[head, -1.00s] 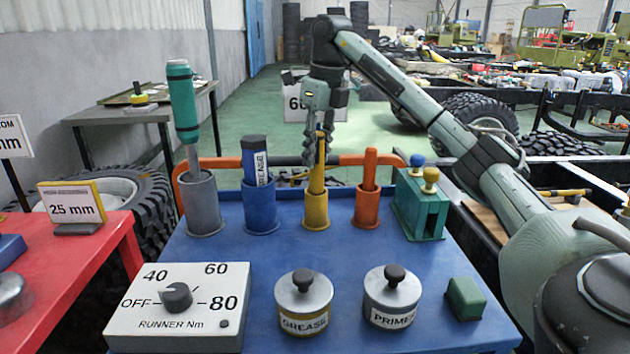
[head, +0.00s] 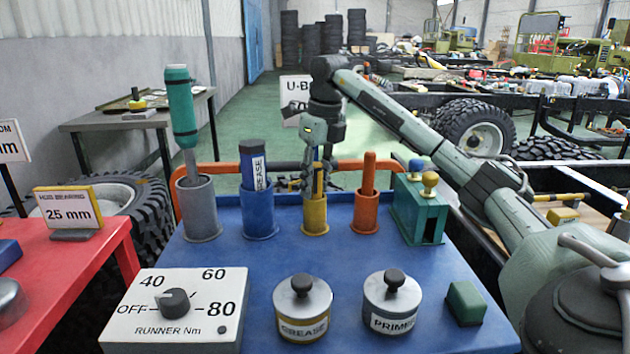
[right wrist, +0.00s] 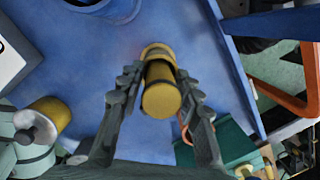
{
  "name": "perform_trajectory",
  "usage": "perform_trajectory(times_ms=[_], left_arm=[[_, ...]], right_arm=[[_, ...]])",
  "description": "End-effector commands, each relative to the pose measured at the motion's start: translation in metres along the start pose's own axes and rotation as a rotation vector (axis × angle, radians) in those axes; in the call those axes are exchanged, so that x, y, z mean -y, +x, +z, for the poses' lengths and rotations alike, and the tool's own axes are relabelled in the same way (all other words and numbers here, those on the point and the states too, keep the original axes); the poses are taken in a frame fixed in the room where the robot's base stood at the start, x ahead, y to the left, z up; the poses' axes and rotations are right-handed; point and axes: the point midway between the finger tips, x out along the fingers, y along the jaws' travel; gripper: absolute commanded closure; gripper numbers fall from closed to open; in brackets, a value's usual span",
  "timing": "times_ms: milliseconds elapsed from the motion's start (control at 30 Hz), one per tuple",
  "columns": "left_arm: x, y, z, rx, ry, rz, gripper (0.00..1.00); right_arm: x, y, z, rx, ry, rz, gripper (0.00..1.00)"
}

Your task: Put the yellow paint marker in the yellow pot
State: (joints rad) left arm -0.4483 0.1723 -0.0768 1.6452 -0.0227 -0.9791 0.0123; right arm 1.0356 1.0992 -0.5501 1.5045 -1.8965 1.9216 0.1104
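The yellow paint marker (head: 316,170) stands upright in the yellow pot (head: 314,216) on the blue table top. In the right wrist view the marker's round end (right wrist: 160,100) faces the camera, with the pot's rim (right wrist: 157,50) beyond it. My right gripper (head: 315,184) is at the marker just above the pot. Its fingers are open, one on each side of the marker. The right wrist view shows the fingers (right wrist: 160,85) with small gaps beside the marker. My left gripper is not in view.
An orange pot with a stick (head: 365,213) stands right of the yellow pot, a blue pot (head: 260,215) with a grease tube left. A grey pot (head: 198,210), green block (head: 419,215), two lidded tins (head: 303,315) and a dial box (head: 178,310) share the table. An orange rail runs behind.

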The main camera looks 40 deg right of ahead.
Motion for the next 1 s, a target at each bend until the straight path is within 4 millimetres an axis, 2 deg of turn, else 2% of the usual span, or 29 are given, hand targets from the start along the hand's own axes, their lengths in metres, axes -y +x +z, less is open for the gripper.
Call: perform_trajectory(times_ms=[333, 467, 633, 733, 1000], left_arm=[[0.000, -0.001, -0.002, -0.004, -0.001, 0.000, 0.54], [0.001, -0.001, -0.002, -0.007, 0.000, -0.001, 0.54], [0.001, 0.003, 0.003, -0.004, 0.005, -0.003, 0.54], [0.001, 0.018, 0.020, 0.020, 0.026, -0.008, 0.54], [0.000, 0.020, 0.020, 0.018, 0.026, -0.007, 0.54]], right_arm=[[0.000, -0.001, 0.000, 0.000, 0.000, 0.000, 0.54], [0.000, -0.009, 0.001, 0.003, 0.000, 0.001, 0.54], [0.000, -0.041, 0.002, 0.005, 0.000, -0.001, 0.54], [0.001, -0.067, 0.002, 0.007, 0.001, -0.002, 0.54], [0.000, -0.102, 0.002, 0.005, 0.000, -0.001, 0.54]])
